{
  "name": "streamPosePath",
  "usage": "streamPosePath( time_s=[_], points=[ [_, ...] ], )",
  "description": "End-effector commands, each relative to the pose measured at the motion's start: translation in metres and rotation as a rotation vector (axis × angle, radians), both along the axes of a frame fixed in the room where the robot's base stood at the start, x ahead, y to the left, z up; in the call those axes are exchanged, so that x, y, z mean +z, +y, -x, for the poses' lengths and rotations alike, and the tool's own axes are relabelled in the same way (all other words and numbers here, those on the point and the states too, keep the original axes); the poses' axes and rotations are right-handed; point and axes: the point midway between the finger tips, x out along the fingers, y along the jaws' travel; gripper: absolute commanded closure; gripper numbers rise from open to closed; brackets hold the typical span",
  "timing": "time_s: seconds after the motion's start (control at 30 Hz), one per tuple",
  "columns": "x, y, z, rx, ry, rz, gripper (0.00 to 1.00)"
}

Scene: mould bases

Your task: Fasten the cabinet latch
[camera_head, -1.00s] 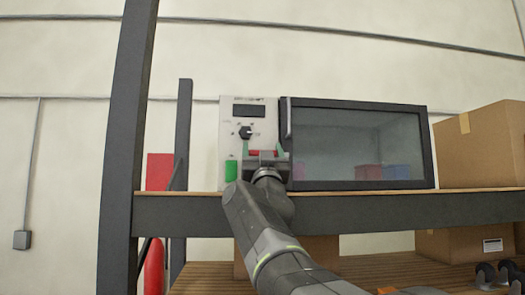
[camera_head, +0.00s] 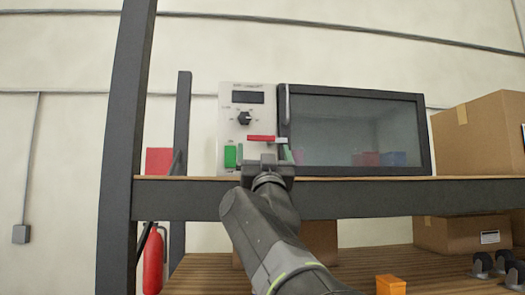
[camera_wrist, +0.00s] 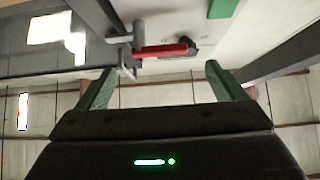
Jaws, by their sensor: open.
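The cabinet (camera_head: 430,135) stands on a shelf, with a dark-framed glass door (camera_head: 350,130) at right and a pale control panel (camera_head: 230,110) at left. The red latch lever (camera_head: 262,138) lies roughly horizontal on the panel, its metal end at the door's edge. The lever (camera_wrist: 165,50) also shows in the wrist view beside a metal catch (camera_wrist: 124,42); I cannot tell whether the two are engaged. My gripper (camera_head: 264,153) is open and empty, just below the lever. In the wrist view my gripper's (camera_wrist: 160,82) green fingers are spread, apart from the lever.
The panel carries a black knob (camera_head: 244,118) and a green button (camera_head: 230,156). A vertical handle (camera_head: 288,103) is on the door's left edge. The shelf edge (camera_head: 400,184) runs below the cabinet. A dark post (camera_head: 127,140) stands at left and a cardboard box (camera_head: 480,135) at right.

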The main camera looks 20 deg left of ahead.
Motion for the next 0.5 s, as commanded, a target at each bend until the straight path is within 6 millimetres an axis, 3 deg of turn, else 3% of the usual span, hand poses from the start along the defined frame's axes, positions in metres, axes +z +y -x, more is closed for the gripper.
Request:
streamPosePath(
  time_s=[0.03, 0.2, 0.5],
  points=[
    [-0.013, -0.005, 0.008, 0.001, 0.0, -0.001, 0.1],
    [-0.033, -0.015, 0.027, 0.001, -0.001, 0.0, 0.1],
    [-0.044, -0.022, 0.038, 0.0, 0.0, 0.0, 0.1]
  ],
)
